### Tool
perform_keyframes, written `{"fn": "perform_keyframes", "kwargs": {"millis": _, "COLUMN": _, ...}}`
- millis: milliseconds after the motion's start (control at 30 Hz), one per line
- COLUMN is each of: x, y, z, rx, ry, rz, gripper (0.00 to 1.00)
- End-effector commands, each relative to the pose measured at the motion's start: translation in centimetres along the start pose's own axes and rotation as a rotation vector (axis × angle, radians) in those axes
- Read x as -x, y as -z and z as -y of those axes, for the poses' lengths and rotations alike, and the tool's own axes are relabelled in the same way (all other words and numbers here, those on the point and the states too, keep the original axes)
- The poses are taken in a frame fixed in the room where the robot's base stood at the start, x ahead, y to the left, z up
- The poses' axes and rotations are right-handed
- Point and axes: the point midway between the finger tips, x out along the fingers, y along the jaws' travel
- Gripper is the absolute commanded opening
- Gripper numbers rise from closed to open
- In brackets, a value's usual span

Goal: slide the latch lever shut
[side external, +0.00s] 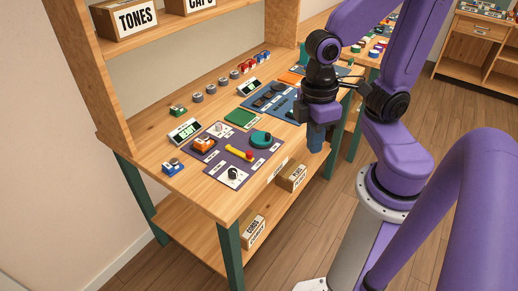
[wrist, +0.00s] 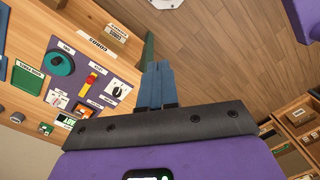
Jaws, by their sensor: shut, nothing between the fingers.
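A purple panel (side external: 214,158) lies on the wooden bench near its front edge. On it is what looks like the latch lever (side external: 240,155), a yellow bar with a red end. In the wrist view the lever (wrist: 91,82) shows at the left, on the panel (wrist: 112,72). How far it has slid is too small to tell. My gripper (side external: 315,148) is right of the panel, apart from it, pointing down by the bench's front edge. Its blue fingers (wrist: 158,68) are together and empty in the wrist view.
The panel also bears a teal dial (side external: 260,138), an orange device (side external: 204,145) and a black knob on a white plate (side external: 233,175). A green display (side external: 185,131) stands behind. A blue panel (side external: 272,100) lies farther along. Open floor lies beyond the front edge.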

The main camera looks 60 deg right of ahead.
Motion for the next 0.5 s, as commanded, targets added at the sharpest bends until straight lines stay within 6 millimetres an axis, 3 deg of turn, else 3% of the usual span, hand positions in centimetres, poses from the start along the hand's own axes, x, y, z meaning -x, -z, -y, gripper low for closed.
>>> {"fn": "perform_keyframes", "kwargs": {"millis": 500, "x": -2.6, "y": 1.0, "z": -5.0, "rx": -0.527, "ry": 0.180, "rz": 0.143, "gripper": 0.00}}
